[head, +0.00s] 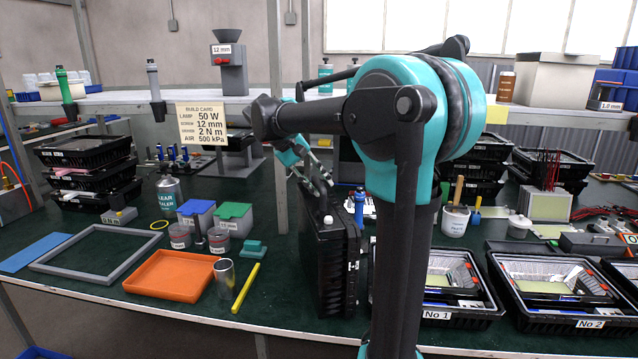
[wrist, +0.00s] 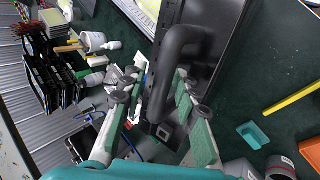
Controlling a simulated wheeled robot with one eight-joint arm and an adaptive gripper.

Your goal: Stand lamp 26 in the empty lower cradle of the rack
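A tall black housing (head: 335,262) stands upright on the green table at the centre. A thick bent black handle (wrist: 183,45) rises from its top in the wrist view. My gripper (head: 315,172) is just above the housing, pointing down at it. In the wrist view my gripper (wrist: 157,88) has its two fingers spread, with part of the handle and the housing's top between or beyond them; I cannot tell whether they touch. No number 26 is readable on the housing. I cannot make out a rack with an empty lower cradle; my arm hides part of the table.
An orange tray (head: 172,278), a metal cup (head: 224,277) and a yellow bar (head: 245,288) lie left of the housing. Black bins No 1 (head: 437,315) and No 2 (head: 590,322) stand at right. Black crates (head: 90,182) are stacked at left. A grey post (head: 279,190) rises behind.

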